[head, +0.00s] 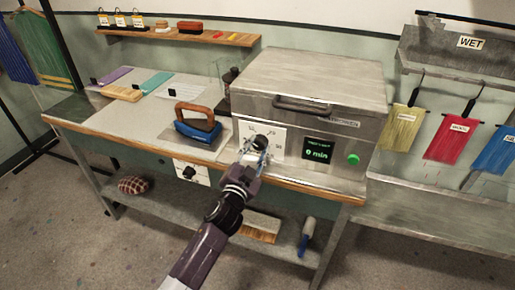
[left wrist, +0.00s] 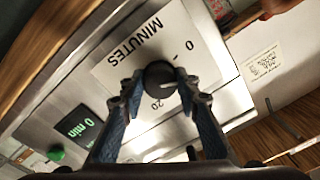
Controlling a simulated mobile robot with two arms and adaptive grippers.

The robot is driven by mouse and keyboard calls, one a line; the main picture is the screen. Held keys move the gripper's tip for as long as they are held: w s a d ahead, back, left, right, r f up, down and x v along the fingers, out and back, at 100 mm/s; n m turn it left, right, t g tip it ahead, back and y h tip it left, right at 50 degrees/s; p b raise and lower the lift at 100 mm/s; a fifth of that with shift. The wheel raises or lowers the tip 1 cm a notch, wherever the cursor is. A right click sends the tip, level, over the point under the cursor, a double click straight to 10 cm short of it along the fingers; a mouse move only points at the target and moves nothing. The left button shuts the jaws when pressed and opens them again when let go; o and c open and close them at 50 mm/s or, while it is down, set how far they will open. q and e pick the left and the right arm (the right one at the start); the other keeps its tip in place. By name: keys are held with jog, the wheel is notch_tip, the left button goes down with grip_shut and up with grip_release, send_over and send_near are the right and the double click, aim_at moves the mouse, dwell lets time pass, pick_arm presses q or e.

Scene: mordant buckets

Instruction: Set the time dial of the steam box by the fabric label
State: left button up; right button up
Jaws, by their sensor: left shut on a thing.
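The steam box (head: 305,85) is a grey metal box with its lid down, on the right of the workbench. Its time dial (head: 260,141) is a black knob on a white scale plate; in the left wrist view the time dial (left wrist: 159,76) shows a pale pointer mark, with "MINUTES", 0 and 20 printed around it. My left gripper (head: 258,148) is shut on the dial, one finger on each side; the gripper also shows in the left wrist view (left wrist: 160,90). The display (head: 317,151) reads 0 min. Which label is the fabric label, I cannot tell. My right gripper is not in view.
A green button (head: 353,159) sits right of the display. A blue iron (head: 197,125) stands left of the box. Coloured fabric strips (head: 158,82) lie on the bench. Labelled cloths, including a red one (head: 455,137), hang under the WET shelf (head: 420,61).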

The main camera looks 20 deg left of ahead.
pick_arm(q)
jog(key=m, duration=0.5)
jog(key=shift+m, duration=0.4)
jog(key=m, duration=0.4)
jog(key=shift+a+r+m, duration=0.1)
jog(key=shift+m, duration=0.2)
jog(key=m+p, duration=0.1)
jog(key=m, duration=0.3)
jog(key=shift+m+h, duration=0.3)
jog(key=shift+m, duration=0.1)
jog(key=shift+m+p, duration=0.8)
jog(key=shift+m, duration=1.8)
jog(key=o, duration=1.2)
jog(key=shift+c, duration=0.2)
